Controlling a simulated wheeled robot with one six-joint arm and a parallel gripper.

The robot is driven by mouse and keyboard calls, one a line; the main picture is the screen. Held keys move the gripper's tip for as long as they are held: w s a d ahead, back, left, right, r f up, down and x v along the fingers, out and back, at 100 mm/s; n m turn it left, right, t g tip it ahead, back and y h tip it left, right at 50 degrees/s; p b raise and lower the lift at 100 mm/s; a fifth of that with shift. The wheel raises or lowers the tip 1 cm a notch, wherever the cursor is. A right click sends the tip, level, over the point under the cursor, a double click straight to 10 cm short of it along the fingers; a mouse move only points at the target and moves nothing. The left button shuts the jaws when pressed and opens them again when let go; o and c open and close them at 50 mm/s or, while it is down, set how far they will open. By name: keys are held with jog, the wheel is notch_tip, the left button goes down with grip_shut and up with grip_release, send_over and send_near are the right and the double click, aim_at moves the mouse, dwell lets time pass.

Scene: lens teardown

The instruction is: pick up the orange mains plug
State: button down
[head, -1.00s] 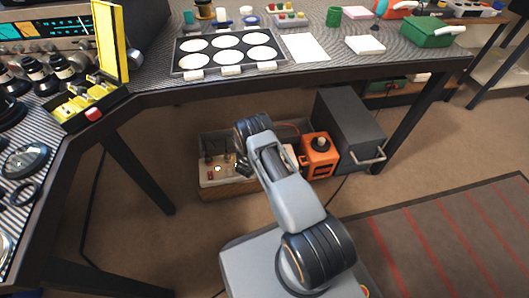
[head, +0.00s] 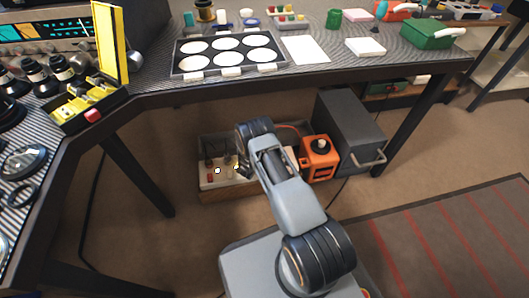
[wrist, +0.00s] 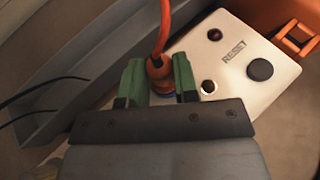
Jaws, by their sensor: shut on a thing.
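The orange mains plug (wrist: 157,67) is between the two green fingers of my gripper (wrist: 159,80) in the wrist view. The fingers are shut on it. An orange cable (wrist: 164,25) rises from the plug. Something blue shows just below the plug; I cannot tell whether the plug is clear of what lies under it. In the head view my arm hides the plug, and the gripper is mostly hidden low under the bench.
A pale panel (wrist: 232,62) marked RESET, with a black button, lies right beside the gripper. An orange box (head: 319,158) and a dark grey cabinet (head: 350,130) stand to the right. The bench (head: 300,75) overhangs the arm. Black cables (wrist: 40,85) run at left.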

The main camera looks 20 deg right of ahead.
jog(key=shift+r+p, duration=0.5)
jog(key=shift+r, duration=0.15)
notch_tip(320, 180, up, 3)
jog(key=shift+f+p, duration=0.15)
jog(key=shift+p, duration=0.75)
jog(key=s+a+r+p, duration=0.5)
jog(key=s+r, duration=0.4)
jog(key=s, duration=0.4)
jog(key=shift+a+p, duration=0.2)
jog(key=shift+p, duration=0.55)
